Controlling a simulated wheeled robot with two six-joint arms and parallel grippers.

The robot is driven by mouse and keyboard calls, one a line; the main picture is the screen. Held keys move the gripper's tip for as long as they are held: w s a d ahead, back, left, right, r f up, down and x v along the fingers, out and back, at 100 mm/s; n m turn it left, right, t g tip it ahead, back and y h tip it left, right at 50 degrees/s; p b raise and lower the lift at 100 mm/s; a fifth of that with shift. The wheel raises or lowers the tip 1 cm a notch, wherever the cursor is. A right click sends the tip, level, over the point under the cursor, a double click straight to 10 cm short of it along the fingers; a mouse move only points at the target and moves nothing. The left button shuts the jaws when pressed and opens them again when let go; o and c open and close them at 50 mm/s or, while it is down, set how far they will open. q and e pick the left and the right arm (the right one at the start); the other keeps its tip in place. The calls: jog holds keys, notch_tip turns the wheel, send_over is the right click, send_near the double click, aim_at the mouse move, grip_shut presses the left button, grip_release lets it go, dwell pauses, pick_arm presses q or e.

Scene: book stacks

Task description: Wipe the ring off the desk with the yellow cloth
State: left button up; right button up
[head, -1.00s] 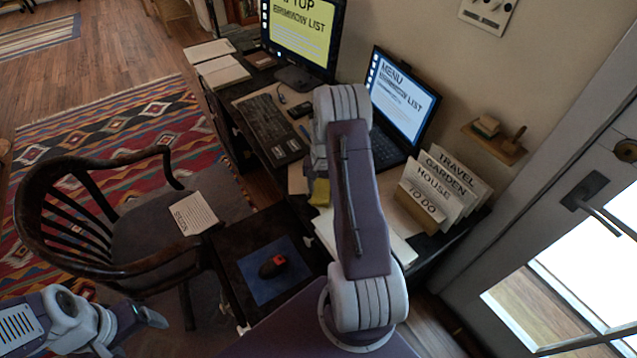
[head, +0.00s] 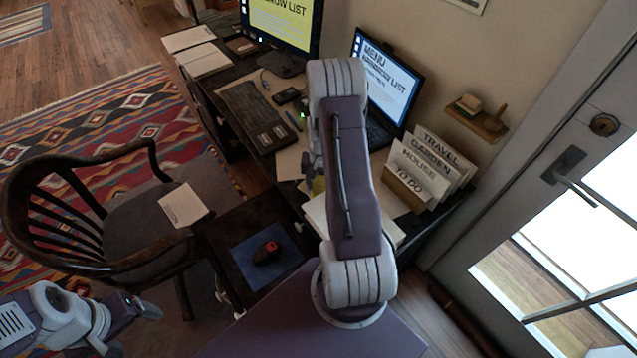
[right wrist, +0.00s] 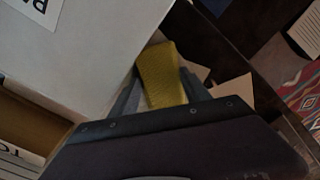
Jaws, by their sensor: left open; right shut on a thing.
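The yellow cloth (head: 318,186) shows in the head view as a small patch below my right gripper (head: 314,172), mostly hidden behind my right arm. In the right wrist view the cloth (right wrist: 163,72) is between the fingers of my right gripper (right wrist: 165,90), which is shut on it. It is beside a large white object. My left gripper (head: 148,311) is open and empty at the lower left, away from the desk (head: 232,98). I cannot see the ring in either view.
A keyboard (head: 255,115), laptop (head: 385,80) and monitor (head: 283,25) stand on the desk. A card holder (head: 405,190) stands to the right of my arm. A blue mat (head: 270,270) with a dark and red object (head: 265,252) lies in front. A chair (head: 100,225) stands left.

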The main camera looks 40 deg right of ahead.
jog(key=shift+d, duration=0.7)
jog(key=shift+w, duration=0.15)
jog(key=shift+w+d, duration=0.2)
jog(key=shift+w, duration=1.55)
